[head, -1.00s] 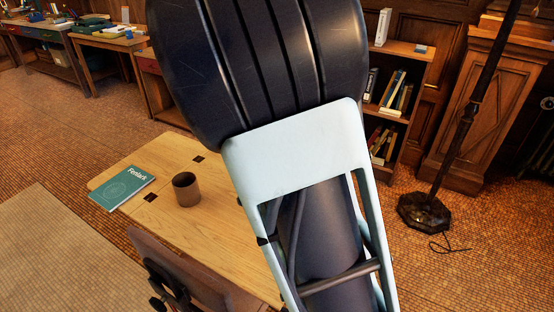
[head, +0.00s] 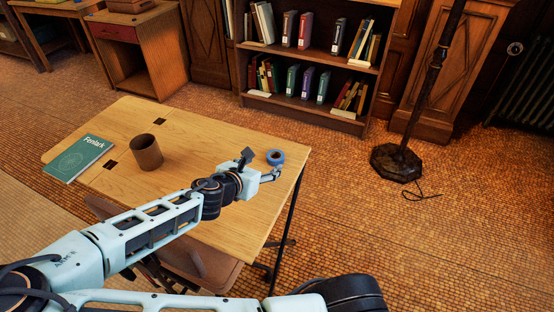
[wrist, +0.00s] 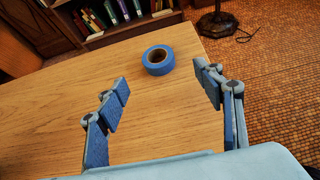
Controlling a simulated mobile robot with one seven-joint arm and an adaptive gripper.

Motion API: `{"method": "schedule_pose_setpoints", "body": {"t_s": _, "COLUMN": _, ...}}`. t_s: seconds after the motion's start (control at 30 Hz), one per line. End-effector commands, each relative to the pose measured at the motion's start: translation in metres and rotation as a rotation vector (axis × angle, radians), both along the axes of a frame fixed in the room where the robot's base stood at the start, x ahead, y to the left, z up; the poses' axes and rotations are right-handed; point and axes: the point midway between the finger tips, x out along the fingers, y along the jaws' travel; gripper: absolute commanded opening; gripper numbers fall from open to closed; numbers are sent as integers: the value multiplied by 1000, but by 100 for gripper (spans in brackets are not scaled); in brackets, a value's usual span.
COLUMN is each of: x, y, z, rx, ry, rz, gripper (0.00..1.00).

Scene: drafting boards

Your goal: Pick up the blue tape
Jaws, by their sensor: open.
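The blue tape (head: 275,157) is a small roll lying flat near the right end of the wooden table (head: 205,130). It also shows in the wrist view (wrist: 158,61), ahead of my open fingers and a little beyond their tips. My gripper (head: 273,174) is over the right end of the table, just in front of the tape in the head view. In the wrist view my gripper (wrist: 165,80) has its two fingers spread wide with nothing between them. The tape looks apart from both fingers.
A brown cup (head: 146,152) and a teal book (head: 78,158) sit on the left part of the table. A chair (head: 195,262) stands at its front side. A bookshelf (head: 312,52) and a dark lamp stand (head: 397,160) are behind and to the right.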

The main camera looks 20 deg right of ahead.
Motion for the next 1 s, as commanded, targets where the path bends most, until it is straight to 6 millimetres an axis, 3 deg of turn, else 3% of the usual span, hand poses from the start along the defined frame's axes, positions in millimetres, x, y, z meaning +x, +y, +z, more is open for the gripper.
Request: {"method": "schedule_pose_setpoints", "body": {"t_s": 1.0, "x": 66, "y": -60, "z": -55, "rx": -15, "ry": 1, "rz": 12, "gripper": 62}}
